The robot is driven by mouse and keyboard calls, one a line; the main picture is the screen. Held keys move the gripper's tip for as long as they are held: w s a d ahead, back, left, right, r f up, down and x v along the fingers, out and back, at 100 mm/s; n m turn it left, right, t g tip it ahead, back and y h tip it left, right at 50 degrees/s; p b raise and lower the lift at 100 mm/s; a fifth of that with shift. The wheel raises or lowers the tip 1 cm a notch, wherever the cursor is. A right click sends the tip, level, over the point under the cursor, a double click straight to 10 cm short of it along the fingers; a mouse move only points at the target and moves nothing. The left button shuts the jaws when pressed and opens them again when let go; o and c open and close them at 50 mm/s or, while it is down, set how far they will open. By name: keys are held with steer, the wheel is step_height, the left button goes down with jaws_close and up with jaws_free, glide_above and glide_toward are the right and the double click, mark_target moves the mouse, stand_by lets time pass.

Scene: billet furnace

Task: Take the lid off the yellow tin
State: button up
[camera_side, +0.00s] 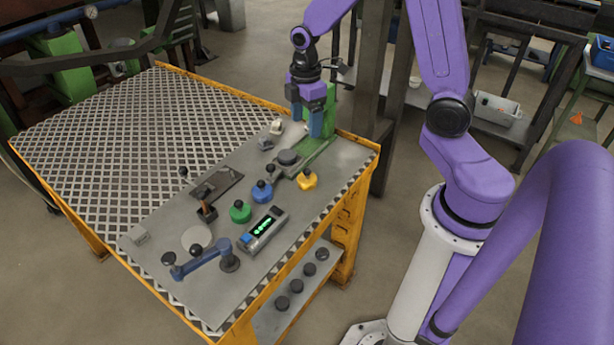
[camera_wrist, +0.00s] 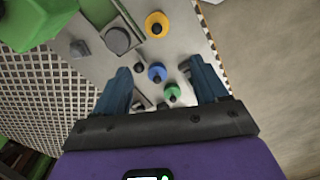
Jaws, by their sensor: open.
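The yellow tin (camera_side: 307,181) stands on the grey metal plate near the right edge of the bench. It has a dark knob on top and shows at the upper middle of the wrist view (camera_wrist: 149,29). Where its lid meets its body is too small to tell. My gripper (camera_side: 307,120) is open and empty, its blue fingers pointing down above the far end of the plate. In the side view it is higher than the yellow tin and behind it. In the wrist view the tin is beyond the open fingertips (camera_wrist: 164,78), apart from them.
A blue tin (camera_side: 262,193) and a green tin (camera_side: 240,213), both with dark knobs, stand nearby. A round dark piece (camera_side: 288,158) and a green upright (camera_side: 328,115) are close to the gripper. A display box (camera_side: 264,229) and a blue lever (camera_side: 203,261) lie nearer the front.

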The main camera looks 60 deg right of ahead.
mark_target(307, 169)
steer(key=f, duration=1.7)
steer(key=shift+w+d+f, duration=0.1)
steer(key=shift+d+f, duration=0.25)
steer(key=shift+d, duration=0.05)
steer(key=c, duration=0.8)
